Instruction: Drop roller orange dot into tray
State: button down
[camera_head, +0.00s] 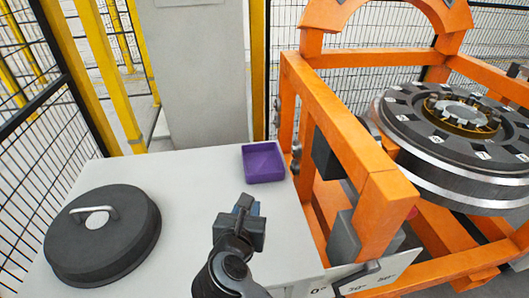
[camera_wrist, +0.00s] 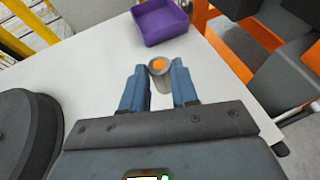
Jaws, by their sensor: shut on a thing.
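The roller (camera_wrist: 158,66) is a small grey cylinder with an orange dot on its end, seen in the wrist view between my fingers. My gripper (camera_wrist: 157,90) is shut on the roller, with one blue finger on each side. In the head view my gripper (camera_head: 244,203) is over the white table, on the near side of the tray, and the roller is hard to make out there. The purple square tray (camera_head: 265,178) sits at the table's far right corner. It also shows at the top of the wrist view (camera_wrist: 168,36) and looks empty.
A dark round lid with a handle (camera_head: 103,240) lies on the left of the white table (camera_head: 190,185). The orange gantry frame (camera_head: 350,150) stands close along the table's right edge and carries a large wheel (camera_head: 450,165). The table between lid and tray is clear.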

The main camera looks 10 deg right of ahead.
aim_at(266, 163)
jog(key=i+l, duration=0.2)
jog(key=i, duration=0.25)
jog(key=i+l, duration=0.2)
jog(key=i, duration=0.25)
